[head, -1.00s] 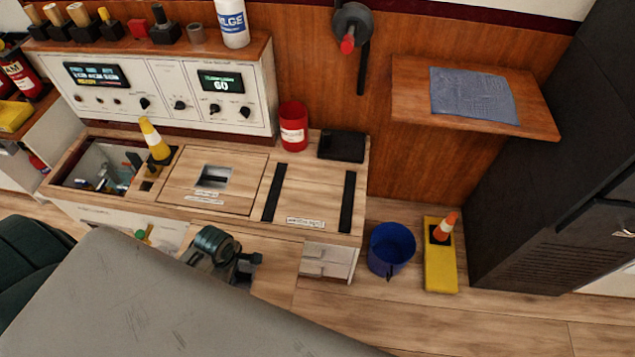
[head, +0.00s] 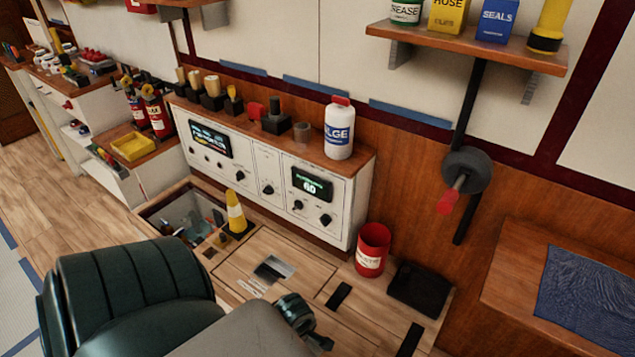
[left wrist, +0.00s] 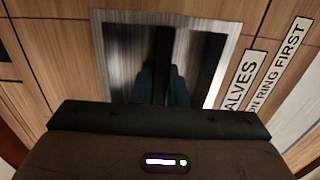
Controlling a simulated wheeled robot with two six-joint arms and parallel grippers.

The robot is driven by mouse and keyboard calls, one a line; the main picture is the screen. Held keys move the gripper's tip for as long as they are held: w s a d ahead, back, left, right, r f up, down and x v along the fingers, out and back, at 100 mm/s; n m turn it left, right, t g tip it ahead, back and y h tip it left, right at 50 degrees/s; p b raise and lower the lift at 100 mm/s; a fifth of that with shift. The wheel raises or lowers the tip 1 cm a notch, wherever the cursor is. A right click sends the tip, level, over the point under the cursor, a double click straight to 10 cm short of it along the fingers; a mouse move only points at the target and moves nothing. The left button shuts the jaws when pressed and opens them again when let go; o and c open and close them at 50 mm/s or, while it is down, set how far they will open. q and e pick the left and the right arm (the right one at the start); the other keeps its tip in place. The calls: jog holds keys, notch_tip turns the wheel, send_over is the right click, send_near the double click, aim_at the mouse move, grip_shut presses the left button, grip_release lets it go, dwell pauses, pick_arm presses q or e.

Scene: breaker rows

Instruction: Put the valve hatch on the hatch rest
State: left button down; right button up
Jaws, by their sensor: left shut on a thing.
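The valve hatch (head: 243,256) is a pale wooden panel with a metal-framed recess, lying level in the counter top. In the left wrist view its wood (left wrist: 60,45) surrounds the recess, beside labels reading "ALVES" and "ON RING FIRST". My left gripper (left wrist: 165,85) has its dark fingers close together at the recess, shut on the hatch's pull; the grip itself is dark and unclear. Its fingertips cannot be made out in the head view. The hatch rest, marked by black strips (head: 339,295), lies right of the hatch, partly cut off below. My right gripper is not in view.
A control console (head: 255,180) stands behind. A red can (head: 372,250) and a black tray (head: 418,288) are near the rest. A shelf with a blue cloth (head: 590,300) is right.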

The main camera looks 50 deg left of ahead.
aim_at(352, 326)
pick_arm(q)
jog(key=w+d, duration=0.1)
jog(key=w, duration=0.4)
jog(key=w+d, duration=0.2)
jog(key=w, duration=0.3)
jog(key=w+d+f, duration=0.1)
jog(key=w, duration=0.4)
jog(key=shift+d+f, duration=0.1)
jog(key=shift+d, duration=0.3)
jog(key=shift+w+f, duration=0.2)
jog(key=shift+w, duration=0.05)
notch_tip(352, 326, down, 2)
jog(key=shift+f, duration=0.15)
jog(key=shift+f+b, duration=0.3)
jog(key=shift+f, duration=0.15)
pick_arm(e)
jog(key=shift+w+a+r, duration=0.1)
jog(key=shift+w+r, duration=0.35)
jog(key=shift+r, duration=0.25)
pick_arm(q)
jog(key=c, duration=1.5)
grip_release()
jog(key=shift+s+f, duration=0.1)
jog(key=shift+s, duration=0.05)
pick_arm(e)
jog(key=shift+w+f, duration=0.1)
pick_arm(q)
jog(key=shift+o, duration=0.2)
